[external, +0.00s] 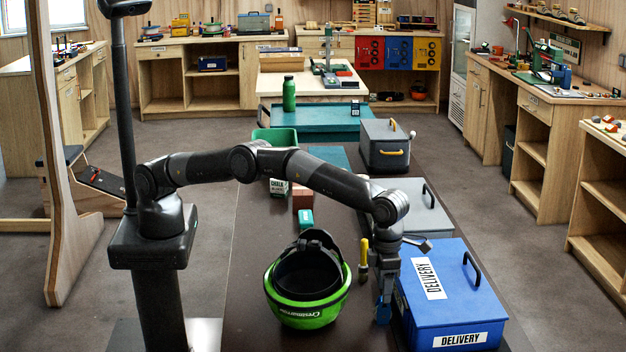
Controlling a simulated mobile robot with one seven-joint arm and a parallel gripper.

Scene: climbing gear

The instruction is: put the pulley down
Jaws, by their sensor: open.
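My gripper (384,305) points down at the near end of the dark table, beside the left side of the blue delivery box (452,292). It is open. A small blue piece (383,314) shows at its fingertips, low near the table top. I cannot tell whether this piece is the pulley or whether it touches the table. No other thing in view can be clearly made out as the pulley. The box lid is shut and has a black handle and white DELIVERY labels.
A green helmet (306,284) lies left of my gripper, with a yellow-handled tool (363,262) between them. Behind are a grey case (411,206), a darker lidded box (385,146), a chalk box (279,187) and a teal block (306,219). Bare table shows left of the helmet.

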